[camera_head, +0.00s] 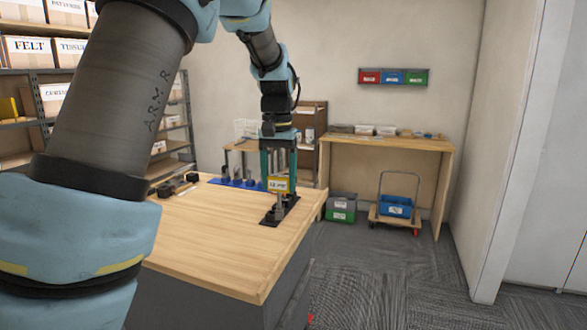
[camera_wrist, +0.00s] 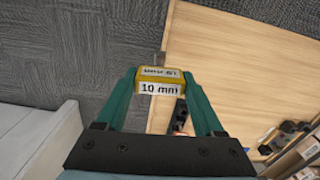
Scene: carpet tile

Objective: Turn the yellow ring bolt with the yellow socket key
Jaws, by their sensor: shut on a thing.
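My gripper (camera_head: 279,174) points down over the right part of the wooden bench. Its teal fingers are shut on the yellow socket key (camera_head: 278,185), whose yellow block also shows in the wrist view (camera_wrist: 158,82) with a "10 mm" label. A grey shaft hangs below the block in the head view. Below it lies a black plate (camera_head: 270,221) with bolts on it, near the bench's right edge. The key is above or at one of these bolts; I cannot tell whether they touch. No yellow ring can be made out on the bolts, which are small and partly hidden.
A blue mat (camera_head: 250,186) with several upright dark pieces lies at the back of the wooden bench (camera_head: 215,231). Dark tools (camera_head: 171,188) lie at the bench's left. A second table (camera_head: 400,143), a trolley with a blue crate (camera_head: 396,206) and shelves stand beyond.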

